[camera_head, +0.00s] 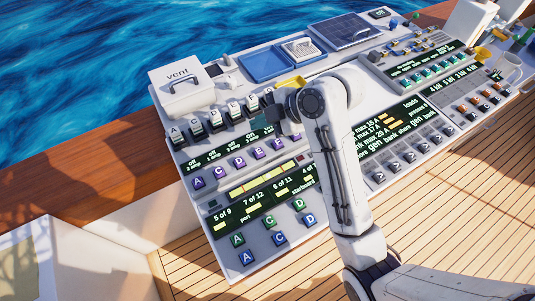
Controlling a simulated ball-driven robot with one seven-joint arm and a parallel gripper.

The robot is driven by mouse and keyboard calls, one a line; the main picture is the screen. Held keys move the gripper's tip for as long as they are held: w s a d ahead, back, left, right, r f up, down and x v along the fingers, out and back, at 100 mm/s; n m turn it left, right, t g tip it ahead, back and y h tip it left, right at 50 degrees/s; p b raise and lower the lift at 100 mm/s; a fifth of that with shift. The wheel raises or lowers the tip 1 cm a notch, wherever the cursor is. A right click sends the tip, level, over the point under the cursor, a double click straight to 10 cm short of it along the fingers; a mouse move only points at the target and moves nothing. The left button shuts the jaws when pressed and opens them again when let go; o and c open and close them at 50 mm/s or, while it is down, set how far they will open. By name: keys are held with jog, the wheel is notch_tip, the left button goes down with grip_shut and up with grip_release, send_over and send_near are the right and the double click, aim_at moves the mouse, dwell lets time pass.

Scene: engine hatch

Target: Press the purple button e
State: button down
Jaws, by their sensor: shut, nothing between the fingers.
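The purple button e (260,153) is in the row of purple lettered buttons on the sloped white panel, left of my arm. It is uncovered in this view. Purple buttons D (239,163) and C (219,171) are to its left, and another purple button (279,143) is to its right. My gripper (272,114) is small and dark at the end of my white arm. It is shut and empty, above and slightly right of button e in the picture, apart from it. How high it is over the panel is hard to tell.
A row of black-and-white switches (233,108) stands behind the purple buttons, with a white vent box (182,90) at the far left. Green (237,239) and blue (247,258) buttons are near the front edge. My arm hides the panel's middle.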

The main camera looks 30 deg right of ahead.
jog(key=shift+f, duration=0.15)
jog(key=b, duration=0.7)
send_over(255, 151)
jog(key=s+d, duration=0.1)
jog(key=f, duration=0.7)
jog(key=shift+s+d+f, duration=0.15)
jog(key=shift+s+d, duration=0.05)
jog(key=shift+f, duration=0.65)
dwell(0.6)
jog(key=shift+f+b, duration=0.3)
jog(key=shift+f, duration=0.1)
jog(key=shift+f+b, duration=0.55)
jog(key=shift+f, duration=0.25)
dwell(0.9)
dwell(0.3)
jog(key=shift+r+p, duration=1.1)
jog(key=shift+r, duration=0.15)
jog(key=shift+r, duration=0.1)
